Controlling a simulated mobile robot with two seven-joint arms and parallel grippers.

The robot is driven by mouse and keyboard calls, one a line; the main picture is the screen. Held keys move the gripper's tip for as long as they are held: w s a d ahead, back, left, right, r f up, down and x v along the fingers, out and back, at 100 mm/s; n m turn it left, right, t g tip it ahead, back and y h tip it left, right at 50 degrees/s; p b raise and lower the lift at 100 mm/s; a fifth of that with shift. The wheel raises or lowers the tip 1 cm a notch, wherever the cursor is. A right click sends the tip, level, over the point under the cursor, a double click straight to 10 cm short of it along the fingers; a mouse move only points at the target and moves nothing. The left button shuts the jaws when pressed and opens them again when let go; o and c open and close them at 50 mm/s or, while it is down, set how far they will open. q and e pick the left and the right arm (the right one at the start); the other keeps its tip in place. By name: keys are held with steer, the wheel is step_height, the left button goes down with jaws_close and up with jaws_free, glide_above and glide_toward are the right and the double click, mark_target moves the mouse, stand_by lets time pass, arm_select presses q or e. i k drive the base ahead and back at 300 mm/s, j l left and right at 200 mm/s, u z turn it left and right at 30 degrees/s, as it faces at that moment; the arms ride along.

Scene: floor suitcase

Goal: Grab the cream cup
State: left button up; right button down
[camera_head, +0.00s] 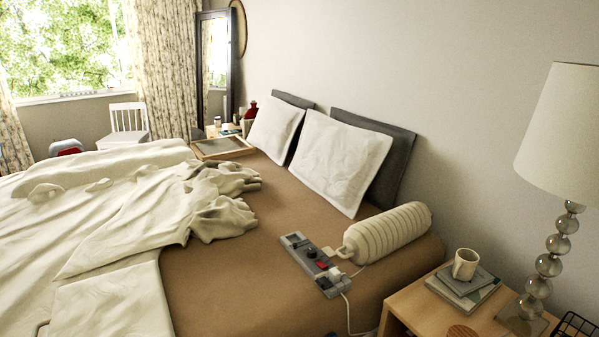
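The cream cup (465,264) stands upright on a small stack of books (463,286). The books lie on the wooden nightstand (414,307) at the lower right. Neither of my grippers shows in the head view, so nothing of mine is seen touching the cup.
A lamp (564,130) with a beaded stem stands right of the cup, close to it. A dark wire basket (575,326) sits at the nightstand's right edge. The bed (215,285) fills the left, with a power strip (312,263) and a ribbed cream cylinder (388,232) near the nightstand.

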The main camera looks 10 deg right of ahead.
mark_target(465, 262)
steer(key=z, duration=1.35)
steer(key=i+j+z, duration=0.15)
steer(key=i+z, duration=0.2)
steer(key=z, duration=0.15)
steer(key=i+j+z, duration=0.3)
steer(key=z, duration=0.2)
steer(key=i+j+z, duration=0.2)
steer(key=j+z, duration=0.25)
